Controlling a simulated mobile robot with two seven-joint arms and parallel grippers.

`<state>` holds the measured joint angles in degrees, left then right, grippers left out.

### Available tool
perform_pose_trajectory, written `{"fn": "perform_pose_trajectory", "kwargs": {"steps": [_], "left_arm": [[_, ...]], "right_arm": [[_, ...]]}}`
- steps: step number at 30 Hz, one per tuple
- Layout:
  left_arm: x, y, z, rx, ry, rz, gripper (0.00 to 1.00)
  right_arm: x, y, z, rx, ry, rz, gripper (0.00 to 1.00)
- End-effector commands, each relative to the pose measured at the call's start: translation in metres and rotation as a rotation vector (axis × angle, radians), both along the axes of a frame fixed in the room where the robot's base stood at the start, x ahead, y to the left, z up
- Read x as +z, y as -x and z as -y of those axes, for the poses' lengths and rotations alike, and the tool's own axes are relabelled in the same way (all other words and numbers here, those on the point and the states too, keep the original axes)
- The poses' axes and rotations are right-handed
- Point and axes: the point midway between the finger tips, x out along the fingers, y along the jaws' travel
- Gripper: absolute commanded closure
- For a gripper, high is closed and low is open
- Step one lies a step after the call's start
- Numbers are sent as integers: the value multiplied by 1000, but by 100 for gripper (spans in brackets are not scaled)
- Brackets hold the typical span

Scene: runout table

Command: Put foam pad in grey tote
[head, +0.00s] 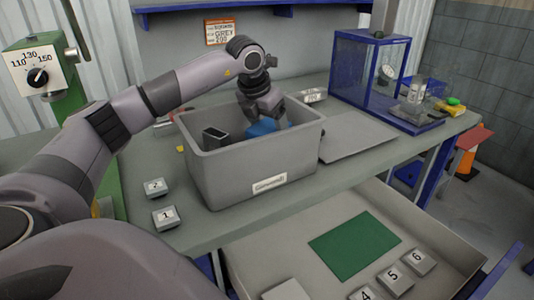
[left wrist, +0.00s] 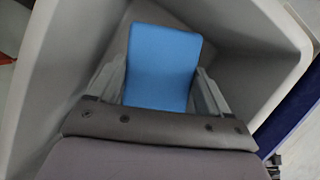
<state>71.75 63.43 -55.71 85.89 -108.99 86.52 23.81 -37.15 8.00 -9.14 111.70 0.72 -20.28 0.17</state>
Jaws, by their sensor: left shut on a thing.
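The blue foam pad (head: 262,128) is inside the grey tote (head: 240,165), partly hidden by the tote's front wall. My left gripper (head: 264,112) reaches down into the tote from above and is shut on the pad. In the left wrist view the blue pad (left wrist: 163,62) sits between the two fingers of the gripper (left wrist: 161,95), with the tote walls (left wrist: 240,40) around it. I cannot tell whether the pad touches the tote's floor. My right gripper is not in view.
A dark block-like thing (head: 215,133) shows at the tote's left. Numbered blocks (head: 164,217) lie on the table left of it. A grey flat panel (head: 358,137) and a blue-framed clear case (head: 370,70) stand right. An open drawer below holds a green mat (head: 354,244).

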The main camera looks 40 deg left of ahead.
Motion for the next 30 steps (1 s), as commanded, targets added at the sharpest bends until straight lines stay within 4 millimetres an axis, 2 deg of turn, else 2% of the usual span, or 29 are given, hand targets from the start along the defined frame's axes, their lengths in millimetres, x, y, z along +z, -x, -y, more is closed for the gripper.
{"fn": "perform_pose_trajectory", "kwargs": {"steps": [1, 3, 10, 16, 19, 25, 26, 27, 30], "left_arm": [[-13, 1, 0, 1, -2, -3, 54], [-26, 1, 0, 0, -2, -3, 54], [-47, 0, 0, 0, -1, -1, 54], [-77, 0, 0, 1, 0, -2, 54], [-83, 0, 0, 1, 0, 1, 54], [-84, 0, 0, 0, 0, 2, 54], [-84, 0, 0, 0, 0, 2, 15], [-84, 0, 0, 0, 0, 1, 2], [-84, 0, 0, 0, 0, 1, 0]], "right_arm": [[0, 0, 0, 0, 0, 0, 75], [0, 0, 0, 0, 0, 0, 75], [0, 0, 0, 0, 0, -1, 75], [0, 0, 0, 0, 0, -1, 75], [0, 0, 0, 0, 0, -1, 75], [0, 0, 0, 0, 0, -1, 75], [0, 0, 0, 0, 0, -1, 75], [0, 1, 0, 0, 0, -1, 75], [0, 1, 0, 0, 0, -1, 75]]}}
